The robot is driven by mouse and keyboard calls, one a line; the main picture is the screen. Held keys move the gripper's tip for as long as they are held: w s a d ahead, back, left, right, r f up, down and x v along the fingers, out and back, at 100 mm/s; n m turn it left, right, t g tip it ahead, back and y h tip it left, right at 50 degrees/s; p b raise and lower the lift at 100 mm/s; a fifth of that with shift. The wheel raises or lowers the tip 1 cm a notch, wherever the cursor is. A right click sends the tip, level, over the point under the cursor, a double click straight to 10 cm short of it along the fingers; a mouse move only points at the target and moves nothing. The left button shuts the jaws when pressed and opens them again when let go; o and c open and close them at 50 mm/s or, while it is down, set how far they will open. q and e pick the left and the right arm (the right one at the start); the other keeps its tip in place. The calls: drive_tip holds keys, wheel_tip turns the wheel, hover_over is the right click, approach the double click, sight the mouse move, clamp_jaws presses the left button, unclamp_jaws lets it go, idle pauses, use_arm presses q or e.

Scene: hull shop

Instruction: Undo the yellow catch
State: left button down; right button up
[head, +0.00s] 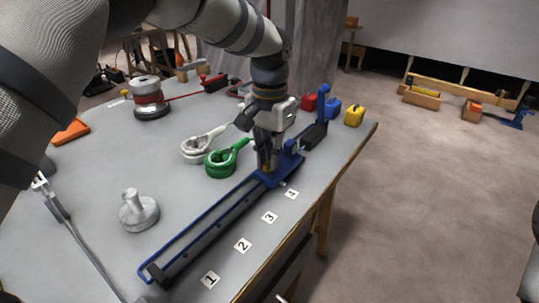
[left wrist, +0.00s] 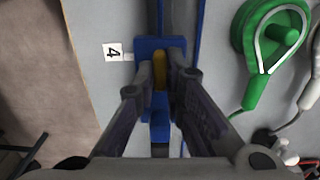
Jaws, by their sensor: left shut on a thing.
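The yellow catch (left wrist: 160,73) sits on a blue carriage (left wrist: 145,45) on the long blue-edged rail. My left gripper (left wrist: 161,82) points down over the carriage, with a finger on each side of the catch, shut on it. In the head view my left gripper (head: 266,160) stands over the carriage (head: 284,171), beside the label 4, and only a little of the yellow catch (head: 266,168) shows between the fingers. The rail (head: 208,231) runs diagonally along the bench past labels 1 to 4. My right gripper is not in view.
A green clamp-like piece (head: 220,165) and a white one (head: 197,152) lie left of the carriage. A grey knobbed weight (head: 138,213) stands nearer. Red, blue and yellow blocks (head: 354,116) stand at the far end. The bench edge (head: 330,180) is close on the right.

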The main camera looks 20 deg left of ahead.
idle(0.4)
use_arm(q)
drive_tip(key=c, duration=1.7)
unclamp_jaws()
wheel_tip(320, 180, up, 12)
